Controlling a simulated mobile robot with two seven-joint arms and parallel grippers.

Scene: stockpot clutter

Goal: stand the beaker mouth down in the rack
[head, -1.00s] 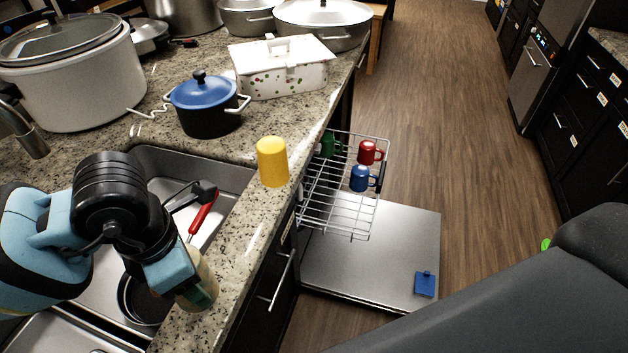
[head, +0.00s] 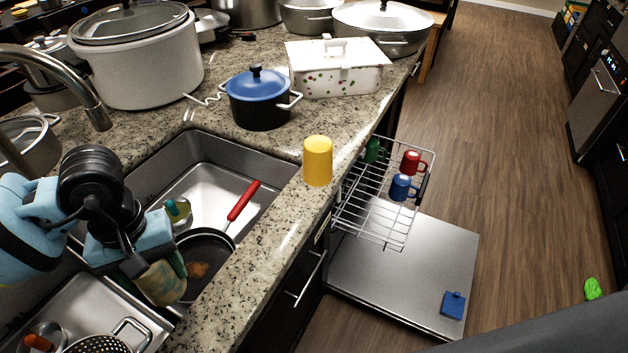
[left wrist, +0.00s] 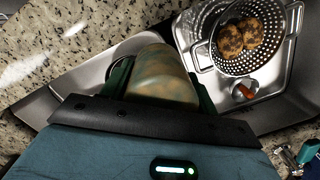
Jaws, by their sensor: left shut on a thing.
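My left gripper (head: 135,262) is shut on a tan, mottled beaker (head: 163,284) and holds it above the sink, near the front counter edge. In the left wrist view the beaker (left wrist: 163,76) sits between the two dark green fingers; its lower part is hidden by the gripper. The wire rack (head: 375,228) is pulled out of the dishwasher to the right of the counter, well away from the gripper. It holds a red mug (head: 410,161), a blue mug (head: 402,190) and a green mug (head: 373,152). My right gripper is not in view.
A yellow cup (head: 318,161) stands on the counter edge between sink and rack. A red-handled pan (head: 205,250) lies in the sink. A colander (left wrist: 273,63) stands nearby. The open dishwasher door (head: 400,265) bears a blue object (head: 453,305). The rack's front has free room.

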